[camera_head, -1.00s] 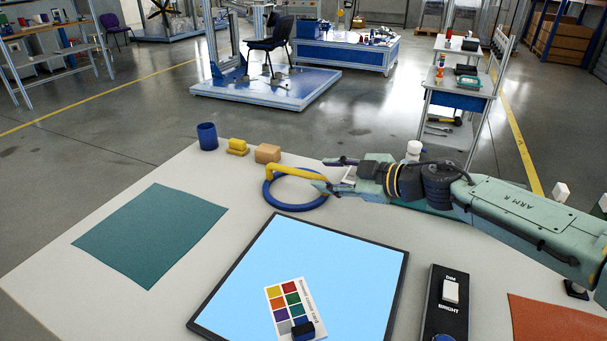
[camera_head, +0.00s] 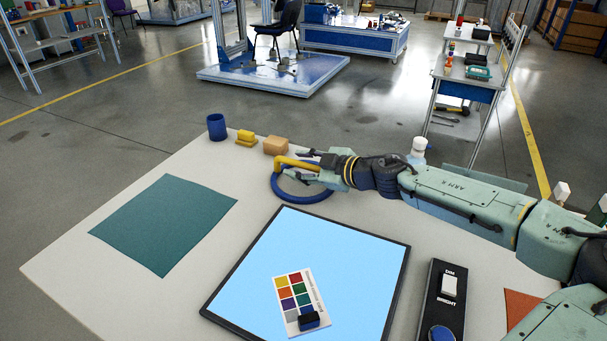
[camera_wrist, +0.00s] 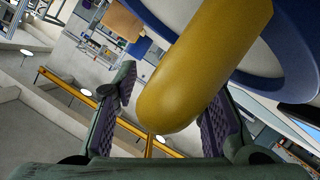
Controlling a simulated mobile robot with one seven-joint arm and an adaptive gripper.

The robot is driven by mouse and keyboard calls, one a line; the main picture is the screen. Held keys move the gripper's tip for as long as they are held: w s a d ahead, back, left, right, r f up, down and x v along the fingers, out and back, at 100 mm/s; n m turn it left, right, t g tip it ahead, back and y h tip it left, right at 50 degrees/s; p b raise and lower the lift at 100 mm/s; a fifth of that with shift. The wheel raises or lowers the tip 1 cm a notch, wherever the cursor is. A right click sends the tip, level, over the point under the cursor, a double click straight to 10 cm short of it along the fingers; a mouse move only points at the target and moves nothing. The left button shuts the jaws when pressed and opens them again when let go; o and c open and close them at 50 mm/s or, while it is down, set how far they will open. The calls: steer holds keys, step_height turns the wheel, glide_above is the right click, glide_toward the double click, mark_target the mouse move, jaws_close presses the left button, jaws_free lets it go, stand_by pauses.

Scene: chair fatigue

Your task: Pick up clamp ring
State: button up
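The clamp ring is a blue ring (camera_head: 284,192) with a thick yellow handle (camera_head: 290,161). It rests near the far edge of the grey table, its right part hidden behind my gripper. My gripper (camera_head: 303,164) is open at the handle, with one finger on the far side and one on the near side. In the wrist view the rounded yellow handle (camera_wrist: 185,80) reaches between the two purple-padded fingers (camera_wrist: 165,115). A gap shows beside the left finger. The blue ring (camera_wrist: 285,45) fills the upper right there.
A blue cup (camera_head: 217,128), a yellow block (camera_head: 246,138) and a tan block (camera_head: 276,146) stand left of the ring. A bright light panel (camera_head: 310,265) with a colour card lies in front. A white-capped bottle (camera_head: 418,148) stands behind my arm. A green mat (camera_head: 165,222) lies left.

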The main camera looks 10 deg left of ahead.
steer(key=shift+c, duration=0.4)
jaws_close()
